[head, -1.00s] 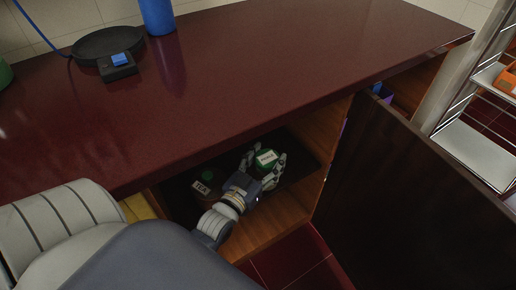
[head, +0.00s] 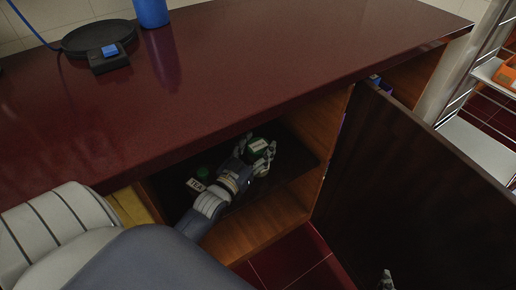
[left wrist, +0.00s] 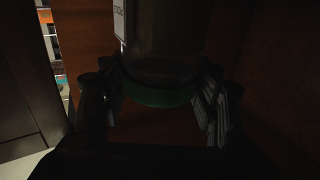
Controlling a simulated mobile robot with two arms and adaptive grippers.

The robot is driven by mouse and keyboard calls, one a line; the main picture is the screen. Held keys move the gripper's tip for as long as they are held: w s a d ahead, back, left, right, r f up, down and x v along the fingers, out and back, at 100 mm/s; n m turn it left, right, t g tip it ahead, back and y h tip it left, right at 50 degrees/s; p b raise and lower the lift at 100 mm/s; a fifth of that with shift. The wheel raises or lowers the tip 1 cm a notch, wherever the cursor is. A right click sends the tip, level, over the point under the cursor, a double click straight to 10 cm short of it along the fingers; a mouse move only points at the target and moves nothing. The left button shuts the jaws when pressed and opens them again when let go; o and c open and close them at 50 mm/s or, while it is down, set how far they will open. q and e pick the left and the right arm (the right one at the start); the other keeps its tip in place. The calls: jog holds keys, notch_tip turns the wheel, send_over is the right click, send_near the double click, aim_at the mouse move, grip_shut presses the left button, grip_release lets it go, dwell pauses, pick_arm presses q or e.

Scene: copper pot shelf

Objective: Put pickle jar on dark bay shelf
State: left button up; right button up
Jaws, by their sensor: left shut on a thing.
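My left gripper (head: 255,152) reaches into the open bay under the counter and is shut on the pickle jar (head: 258,145). In the left wrist view the fingers flank the jar (left wrist: 165,45), with its green lid (left wrist: 160,96) and part of a white label showing. The dark bay shelf (head: 301,160) lies around and below the gripper. I cannot tell whether the jar touches it.
A jar labelled TEA (head: 195,185) with a green lid stands left of my left gripper. The dark red counter (head: 230,75) overhangs the bay. An open dark door (head: 410,180) stands to the right. The shelf's right part looks clear.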

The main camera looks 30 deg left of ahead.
jog(key=shift+w+r, duration=0.15)
jog(key=shift+w, duration=0.05)
pick_arm(q)
jog(key=o, duration=1.7)
jog(key=shift+f, duration=0.1)
jog(key=shift+o, duration=0.2)
jog(key=shift+s, duration=0.25)
jog(key=s+p, duration=0.2)
jog(key=s, duration=0.9)
jog(key=shift+s+d, duration=0.25)
jog(key=shift+d, duration=0.1)
pick_arm(e)
jog(key=s+d+f+g, duration=0.1)
jog(key=s+f+g, duration=0.1)
jog(key=s, duration=0.3)
jog(key=s+d+f+g+h, duration=0.1)
jog(key=s+d+f+g, duration=0.1)
jog(key=s, duration=0.4)
jog(key=shift+d+f+g, duration=0.2)
jog(key=shift+f+g, duration=0.2)
jog(key=shift+g, duration=0.5)
